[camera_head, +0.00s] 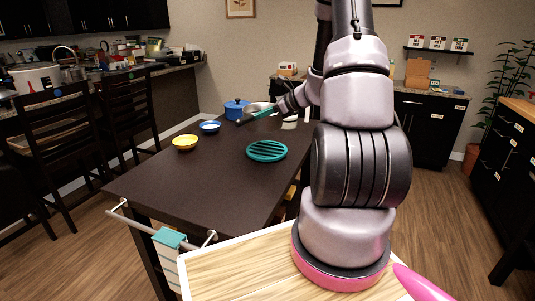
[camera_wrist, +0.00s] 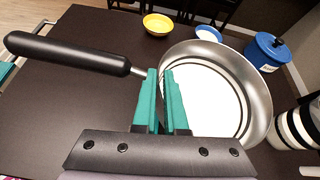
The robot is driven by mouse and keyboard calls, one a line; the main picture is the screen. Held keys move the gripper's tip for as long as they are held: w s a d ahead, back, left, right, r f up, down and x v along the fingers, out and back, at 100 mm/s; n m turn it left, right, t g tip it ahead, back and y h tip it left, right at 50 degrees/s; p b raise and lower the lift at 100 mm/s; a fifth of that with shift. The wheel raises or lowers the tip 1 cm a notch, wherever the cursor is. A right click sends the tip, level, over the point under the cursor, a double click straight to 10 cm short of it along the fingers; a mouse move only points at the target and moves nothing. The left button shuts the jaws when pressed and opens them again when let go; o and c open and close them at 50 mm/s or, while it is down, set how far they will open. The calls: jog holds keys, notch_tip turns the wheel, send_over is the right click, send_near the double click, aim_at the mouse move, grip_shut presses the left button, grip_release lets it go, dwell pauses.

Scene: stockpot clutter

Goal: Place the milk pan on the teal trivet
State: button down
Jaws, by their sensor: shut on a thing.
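The milk pan, a silver pan with a pale inside (camera_wrist: 205,95) and a long black handle (camera_wrist: 70,52), is at the far part of the dark table. It also shows small in the head view (camera_head: 258,106). I cannot tell whether the pan touches the table.
A white, dark-banded container (camera_wrist: 297,125) stands close to the pan's right. The near table half is clear.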

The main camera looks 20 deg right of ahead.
jog(key=shift+s+d+f, duration=0.15)
jog(key=shift+d+f, duration=0.1)
jog(key=shift+d, duration=0.1)
notch_tip(320, 180, down, 9)
jog(key=shift+d+f, duration=0.1)
jog(key=shift+f, duration=0.1)
jog(key=shift+f, duration=0.1)
jog(key=c, duration=1)
grip_release()
jog(key=shift+o, duration=0.2)
